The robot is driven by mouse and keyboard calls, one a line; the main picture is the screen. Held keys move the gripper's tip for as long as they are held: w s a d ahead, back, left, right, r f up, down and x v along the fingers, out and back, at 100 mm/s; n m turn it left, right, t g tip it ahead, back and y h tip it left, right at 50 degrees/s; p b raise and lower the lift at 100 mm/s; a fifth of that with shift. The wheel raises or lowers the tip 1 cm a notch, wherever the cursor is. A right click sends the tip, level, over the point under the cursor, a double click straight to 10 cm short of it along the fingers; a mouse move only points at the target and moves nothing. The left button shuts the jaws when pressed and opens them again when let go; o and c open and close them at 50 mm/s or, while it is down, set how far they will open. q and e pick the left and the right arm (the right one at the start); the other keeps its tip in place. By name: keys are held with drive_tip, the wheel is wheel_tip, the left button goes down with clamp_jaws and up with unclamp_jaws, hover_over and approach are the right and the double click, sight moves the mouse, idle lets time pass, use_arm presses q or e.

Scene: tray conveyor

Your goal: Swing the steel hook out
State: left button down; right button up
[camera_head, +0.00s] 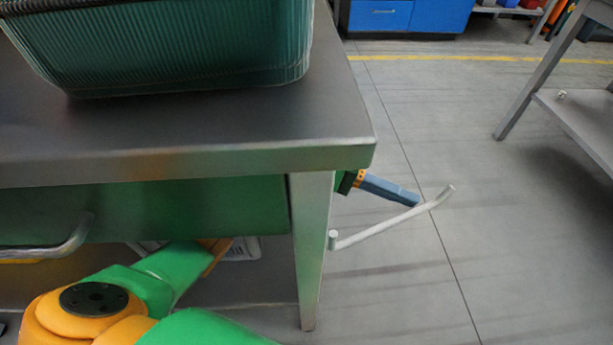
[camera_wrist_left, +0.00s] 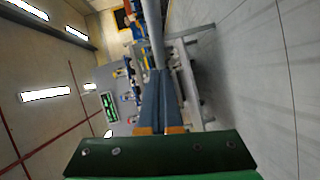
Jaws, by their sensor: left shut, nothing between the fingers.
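The steel hook (camera_head: 385,229) is a thin pale rod with upturned ends. In the head view it sticks out to the right of the table leg, above the floor. My left gripper (camera_head: 416,199) comes from behind the table corner, its blue-grey fingers shut and empty. The fingertips are close to the outer part of the hook; I cannot tell whether they touch it. In the left wrist view the fingers (camera_wrist_left: 161,82) are together, and the hook (camera_wrist_left: 152,35) runs up from the fingertips. My right gripper is not in view.
A grey table (camera_head: 215,130) with a metal leg (camera_head: 312,240) fills the left and hides part of my left arm. A teal ribbed crate (camera_head: 170,45) stands on it. A green drawer (camera_head: 190,208) is under the top. Open floor (camera_head: 480,180) lies to the right, before another table (camera_head: 580,120).

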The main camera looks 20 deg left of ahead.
use_arm(q)
drive_tip(key=shift+s+d+m+g+b, duration=0.45)
drive_tip(key=shift+d+m+g, duration=0.15)
drive_tip(key=shift+g, duration=0.25)
drive_tip(key=shift+s+d+m+g+b, duration=0.4)
drive_tip(key=shift+d+m+g, duration=0.2)
drive_tip(key=shift+g, duration=0.25)
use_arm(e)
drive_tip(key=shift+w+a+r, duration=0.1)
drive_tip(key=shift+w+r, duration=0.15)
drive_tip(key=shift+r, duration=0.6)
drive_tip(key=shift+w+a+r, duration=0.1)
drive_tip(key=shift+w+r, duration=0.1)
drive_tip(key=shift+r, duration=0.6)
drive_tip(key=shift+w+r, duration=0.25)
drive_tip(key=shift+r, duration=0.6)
use_arm(q)
drive_tip(key=shift+f, duration=0.1)
drive_tip(key=shift+a, duration=0.15)
drive_tip(key=shift+w+a, duration=0.1)
drive_tip(key=shift+a, duration=0.25)
drive_tip(key=v, duration=0.6)
drive_tip(key=shift+a, duration=0.15)
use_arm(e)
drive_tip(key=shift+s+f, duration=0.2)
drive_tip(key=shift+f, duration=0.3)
use_arm(q)
drive_tip(key=shift+w, duration=0.1)
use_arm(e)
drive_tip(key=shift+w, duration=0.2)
